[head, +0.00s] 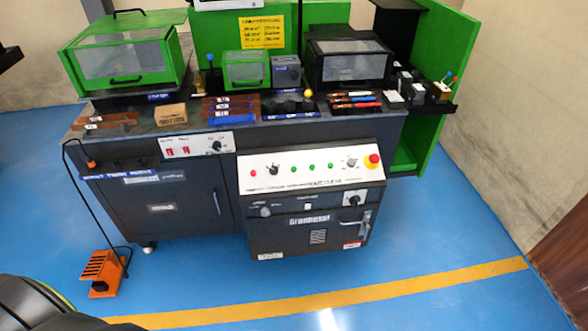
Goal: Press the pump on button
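The busbar bender's white control panel (310,186) is on the front of the machine, tilted upward. It carries a red light or button (253,173) at left, a black knob (272,170), and three small green buttons or lights, at left (293,169), middle (312,167) and right (330,166). A grey key switch or knob (351,162) and a red emergency stop on yellow (373,160) are at the right end. The labels are too small to read, so I cannot tell which one is pump on. Neither gripper is in view.
Above the panel, the worktop (190,130) holds copper bars, small boxes and hand tools. A smaller white switch panel (197,145) is to the left. An orange foot pedal (102,272) stands on the blue floor at left. The floor (400,255) in front is clear, crossed by a yellow line.

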